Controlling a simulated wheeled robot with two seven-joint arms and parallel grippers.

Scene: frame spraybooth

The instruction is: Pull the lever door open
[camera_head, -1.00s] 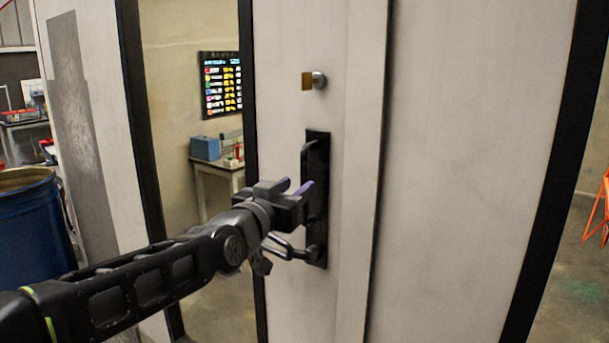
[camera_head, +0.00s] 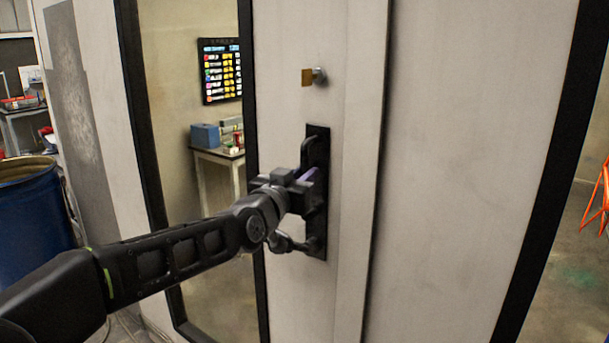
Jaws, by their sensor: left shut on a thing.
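The door (camera_head: 290,35) is a pale panel with a black-framed window on its left side. A black handle plate (camera_head: 319,150) is fixed upright near its right edge. A dark lever (camera_head: 290,242) shows low on the plate, just under my gripper. My left gripper (camera_head: 312,180) is at the middle of the plate, its purple-tipped fingers shut on part of the handle, which the gripper largely hides. The door looks closed against the pale frame on its right. My right gripper is not in view.
A brass-coloured latch piece with a round knob (camera_head: 318,76) sits above the handle. A blue drum (camera_head: 35,215) stands at the left. Through the window a table with a blue box (camera_head: 205,136) shows. Orange bars (camera_head: 604,195) stand at the far right.

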